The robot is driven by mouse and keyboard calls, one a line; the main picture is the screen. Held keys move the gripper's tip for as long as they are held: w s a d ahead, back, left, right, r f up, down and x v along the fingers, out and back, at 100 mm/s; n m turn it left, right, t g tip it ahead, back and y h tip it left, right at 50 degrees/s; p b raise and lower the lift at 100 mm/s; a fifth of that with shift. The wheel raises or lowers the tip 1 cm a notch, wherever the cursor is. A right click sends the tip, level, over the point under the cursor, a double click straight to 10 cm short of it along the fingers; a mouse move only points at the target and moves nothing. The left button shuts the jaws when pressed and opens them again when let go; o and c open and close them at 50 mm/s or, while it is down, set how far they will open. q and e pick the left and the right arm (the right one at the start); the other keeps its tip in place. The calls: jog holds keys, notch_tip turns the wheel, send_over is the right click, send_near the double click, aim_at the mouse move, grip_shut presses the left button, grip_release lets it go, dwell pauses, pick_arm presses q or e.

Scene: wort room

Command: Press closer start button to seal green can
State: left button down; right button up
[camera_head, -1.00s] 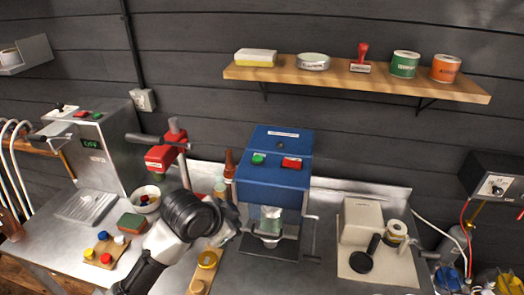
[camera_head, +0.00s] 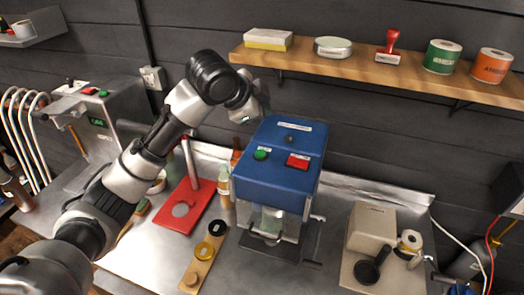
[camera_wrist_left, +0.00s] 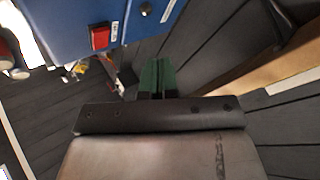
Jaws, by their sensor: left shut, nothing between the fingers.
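The blue closer machine (camera_head: 281,178) stands on the steel counter. Its sloped top has a green button (camera_head: 261,155) on the left and a red button (camera_head: 298,161) on the right. A pale greenish can (camera_head: 270,219) stands upright inside the machine's front opening, partly hidden by its frame. My left gripper (camera_head: 254,112) is raised behind the machine's top left, apart from the buttons. In the left wrist view its green fingertips (camera_wrist_left: 157,76) are together and empty. That view also shows the blue machine (camera_wrist_left: 60,22) and red button (camera_wrist_left: 100,37), not the green one.
A wooden shelf (camera_head: 400,76) with a green roll (camera_head: 442,57), an orange roll (camera_head: 491,65) and a red stamp (camera_head: 389,45) hangs at the upper right. A red plate stand (camera_head: 187,207) is left of the machine. A beige box device (camera_head: 372,229) is right of it.

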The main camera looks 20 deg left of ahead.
aim_at(261, 154)
pick_arm(q)
jog(key=shift+w+d+f+b, duration=0.1)
jog(key=shift+f+b, duration=0.5)
jog(key=shift+f, duration=3.85)
jog(key=shift+f, duration=0.4)
jog(key=shift+f, duration=0.4)
jog(key=shift+r+p, duration=0.65)
jog(key=shift+r, duration=0.15)
